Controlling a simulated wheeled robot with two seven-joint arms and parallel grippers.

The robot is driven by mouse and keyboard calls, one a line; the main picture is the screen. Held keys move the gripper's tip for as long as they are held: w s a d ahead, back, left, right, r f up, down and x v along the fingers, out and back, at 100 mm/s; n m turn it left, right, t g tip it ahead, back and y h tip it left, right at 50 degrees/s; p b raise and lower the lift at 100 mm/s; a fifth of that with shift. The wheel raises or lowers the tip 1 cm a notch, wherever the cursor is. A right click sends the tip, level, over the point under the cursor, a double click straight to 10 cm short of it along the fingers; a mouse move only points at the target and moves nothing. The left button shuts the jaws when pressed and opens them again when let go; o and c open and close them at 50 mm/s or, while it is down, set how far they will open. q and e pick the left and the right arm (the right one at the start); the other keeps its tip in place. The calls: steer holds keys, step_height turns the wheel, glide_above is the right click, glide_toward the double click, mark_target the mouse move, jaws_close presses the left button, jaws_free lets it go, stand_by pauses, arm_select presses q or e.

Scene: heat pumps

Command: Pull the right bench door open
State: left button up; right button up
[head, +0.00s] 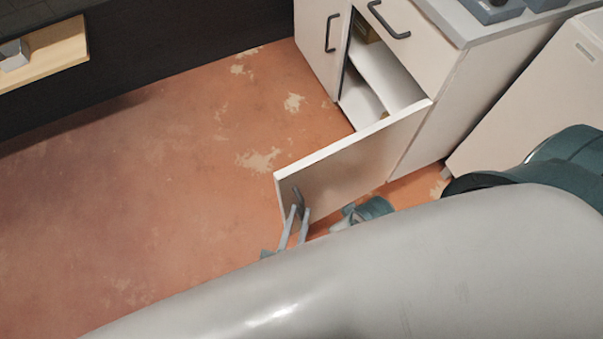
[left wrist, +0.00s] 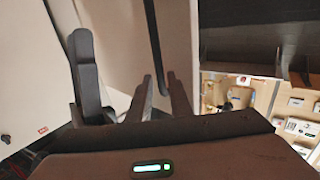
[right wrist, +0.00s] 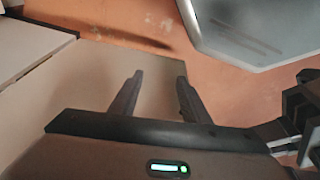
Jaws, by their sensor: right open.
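The right bench door (head: 345,170) is a pale panel that stands swung well out from the bench, in the head view. Its dark bar handle (head: 297,195) is near the free edge; it also shows in the left wrist view (left wrist: 153,35). My left gripper (head: 298,212) has its two fingers on either side of this handle, narrowed onto it. In the right wrist view my right gripper (right wrist: 160,76) is open with nothing between its fingers, in front of a pale panel (right wrist: 90,75). In the head view it is partly hidden by a grey arm.
The bench's open compartment (head: 375,85) shows white shelves. Left of it is a shut door (head: 315,40), and above it a drawer (head: 405,30) with a dark handle. A white appliance (head: 540,85) stands to the right. The red floor (head: 150,210) left of the door is clear.

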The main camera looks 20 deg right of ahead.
arm_select(q)
steer(key=v, duration=1.3)
steer(key=shift+s+a, duration=0.15)
steer(key=shift+s, duration=0.1)
arm_select(e)
steer(key=shift+s+r, duration=0.3)
steer(key=shift+r, duration=0.35)
arm_select(q)
steer(key=w+a+f+n+g+y+p, duration=0.2)
steer(key=w+a+f+g+y+p, duration=0.2)
steer(key=a+f, duration=0.6)
steer(key=w+a+f+n+g+y+p, duration=0.3)
steer(key=a+f+g+y+p, duration=0.2)
steer(key=a+f, duration=0.5)
steer(key=shift+w+a+f+y+p, duration=0.3)
steer(key=shift+a+p, duration=0.2)
steer(key=shift+a, duration=0.25)
arm_select(e)
step_height(320, 180, down, 16)
steer(key=w+a+t, duration=0.2)
steer(key=shift+a+t+y, duration=0.2)
steer(key=shift+t+y, duration=0.1)
steer(key=shift+y, duration=0.1)
arm_select(q)
steer(key=shift+d, duration=0.1)
arm_select(e)
steer(key=shift+s+d, duration=0.1)
